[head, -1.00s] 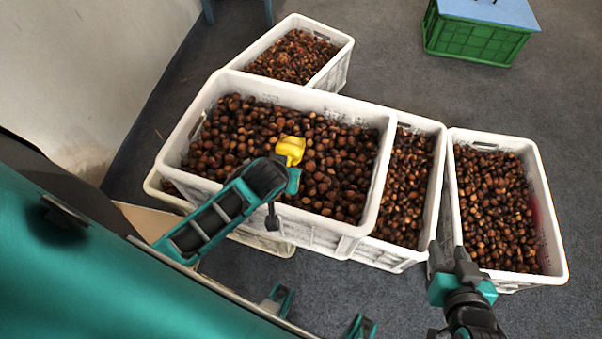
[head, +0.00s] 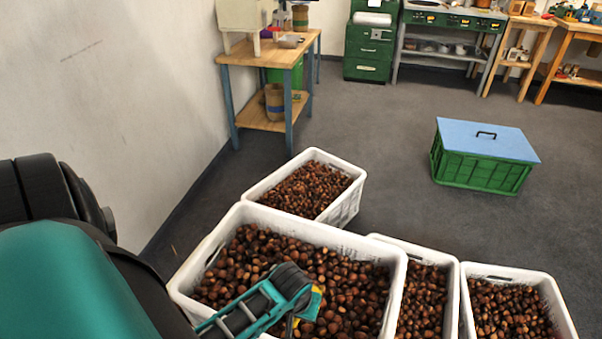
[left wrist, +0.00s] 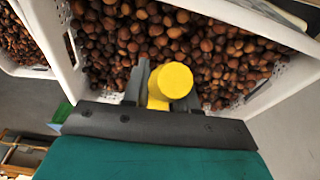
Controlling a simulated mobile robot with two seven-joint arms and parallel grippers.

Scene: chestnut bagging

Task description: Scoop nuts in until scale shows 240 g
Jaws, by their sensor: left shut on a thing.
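Chestnuts (head: 262,262) fill a large white crate (head: 399,290) in the lower middle of the head view. My left gripper (head: 308,298) is over this crate. In the left wrist view, the round yellow end of the scoop (left wrist: 175,80) sits between the dark fingers, above the nuts. The scoop's bowl is hidden, so I cannot tell whether it holds nuts. My right gripper is out of view. I cannot make out a scale or a reading.
More white crates of nuts stand behind (head: 353,190) and to the right (head: 560,300). A green crate with a blue lid (head: 486,140) stands on the floor. A wooden table (head: 265,55) with items stands by the left wall. Open floor lies between.

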